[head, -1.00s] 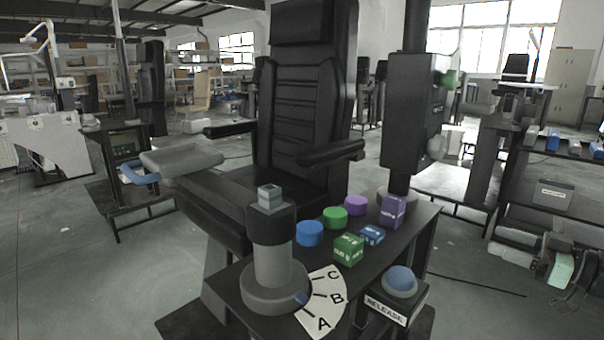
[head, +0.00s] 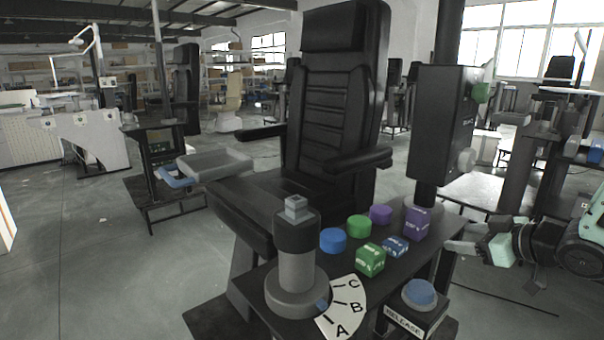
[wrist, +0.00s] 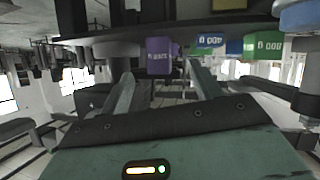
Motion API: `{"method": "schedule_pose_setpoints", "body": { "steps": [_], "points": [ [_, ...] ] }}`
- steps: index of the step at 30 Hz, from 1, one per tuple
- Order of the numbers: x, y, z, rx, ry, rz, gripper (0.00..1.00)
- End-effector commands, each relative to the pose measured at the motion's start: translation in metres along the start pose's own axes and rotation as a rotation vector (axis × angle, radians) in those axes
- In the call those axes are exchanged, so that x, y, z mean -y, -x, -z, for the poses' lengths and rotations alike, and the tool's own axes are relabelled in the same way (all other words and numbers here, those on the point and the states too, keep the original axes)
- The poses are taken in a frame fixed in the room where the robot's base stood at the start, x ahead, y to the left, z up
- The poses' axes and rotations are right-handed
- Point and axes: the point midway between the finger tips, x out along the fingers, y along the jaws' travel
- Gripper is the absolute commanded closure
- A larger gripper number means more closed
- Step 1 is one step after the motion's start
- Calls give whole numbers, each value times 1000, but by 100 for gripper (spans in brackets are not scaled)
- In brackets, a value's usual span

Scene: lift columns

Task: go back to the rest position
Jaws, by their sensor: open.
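My gripper (head: 462,240) is at the right side of the head view, beside the small table and apart from everything on it. It is open and empty. In the wrist view, which is upside down, its two fingers (wrist: 162,85) stand apart, with a purple block (wrist: 159,57) on the table beyond them. The purple block also shows in the head view (head: 416,223), at the table's right end near the black column box.
The table (head: 392,262) holds a grey knob post (head: 296,262), an A-B-C dial (head: 346,307), blue (head: 333,240), green (head: 358,226) and purple (head: 380,214) discs, and green (head: 370,260) and blue (head: 395,246) blocks. A blue release button (head: 420,292) stands in front. A black chair (head: 335,110) is behind.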

Motion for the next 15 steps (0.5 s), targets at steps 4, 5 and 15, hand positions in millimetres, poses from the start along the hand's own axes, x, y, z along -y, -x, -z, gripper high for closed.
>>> {"method": "schedule_pose_setpoints", "body": {
  "steps": [4, 5, 15],
  "points": [
    [54, -14, 39, 189, 14, -18, 36],
    [67, -14, 44, 232, 12, -19, 36],
    [244, 72, 62, 752, -26, 100, 36]
  ]
}}
